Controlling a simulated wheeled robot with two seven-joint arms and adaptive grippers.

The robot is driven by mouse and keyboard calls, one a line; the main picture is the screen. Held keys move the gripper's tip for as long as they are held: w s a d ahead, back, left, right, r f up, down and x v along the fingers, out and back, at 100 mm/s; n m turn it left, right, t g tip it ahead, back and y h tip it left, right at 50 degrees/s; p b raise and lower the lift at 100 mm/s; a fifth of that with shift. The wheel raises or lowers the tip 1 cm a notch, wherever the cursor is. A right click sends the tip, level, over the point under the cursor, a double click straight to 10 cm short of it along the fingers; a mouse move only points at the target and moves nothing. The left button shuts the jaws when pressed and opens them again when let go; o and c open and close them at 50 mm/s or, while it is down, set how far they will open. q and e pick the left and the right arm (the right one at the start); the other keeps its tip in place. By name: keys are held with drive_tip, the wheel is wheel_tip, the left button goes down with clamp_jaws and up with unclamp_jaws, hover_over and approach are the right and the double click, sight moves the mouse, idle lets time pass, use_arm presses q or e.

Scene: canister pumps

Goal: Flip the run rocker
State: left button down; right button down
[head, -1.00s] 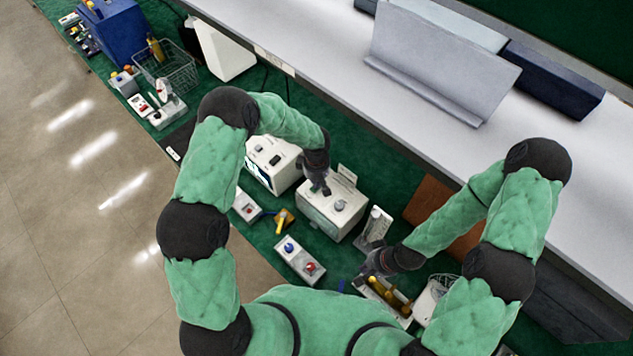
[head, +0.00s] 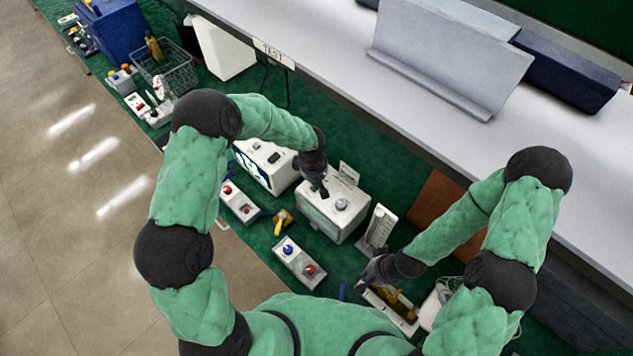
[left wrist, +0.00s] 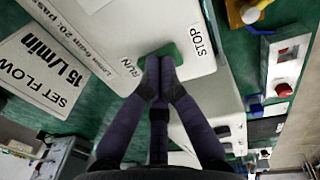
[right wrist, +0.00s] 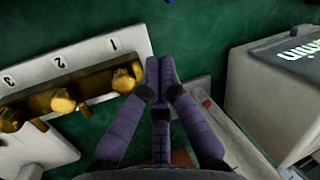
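The run rocker (left wrist: 172,52) is a green piece on the white pump top, between the RUN and STOP labels in the left wrist view. My left gripper (left wrist: 158,76) has its fingertips together over the rocker and hides part of it. I cannot tell whether they touch it or which way it is tipped. In the head view the pump (head: 333,214) is a white box with a grey knob, and my left gripper (head: 323,191) points down at its top. My right gripper (right wrist: 160,72) is shut and empty beside a tray of brass pieces (right wrist: 63,101).
A flow card (left wrist: 50,65) stands beside the pump. A white box with a screen (head: 268,163) is behind it to the left. A switch box with blue and red buttons (head: 299,262) lies in front. An upright white gauge (head: 381,227) stands to the right. The white bench (head: 340,75) runs behind.

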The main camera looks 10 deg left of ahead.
use_arm(q)
drive_tip(key=shift+s+f, duration=0.65)
drive_tip(key=shift+w+d+b, duration=0.15)
drive_tip(key=shift+w+b, duration=0.2)
drive_tip(key=shift+b, duration=0.15)
drive_tip(key=shift+w+r, duration=0.1)
drive_tip(key=shift+w+d, duration=0.1)
drive_tip(key=shift+w+d+r, duration=0.1)
drive_tip(key=shift+r, duration=0.05)
drive_tip(key=shift+w+r, duration=0.1)
drive_tip(key=shift+r, duration=0.15)
wheel_tip(320, 180, up, 12)
drive_tip(key=s+a, duration=0.1)
drive_tip(key=shift+r, duration=0.15)
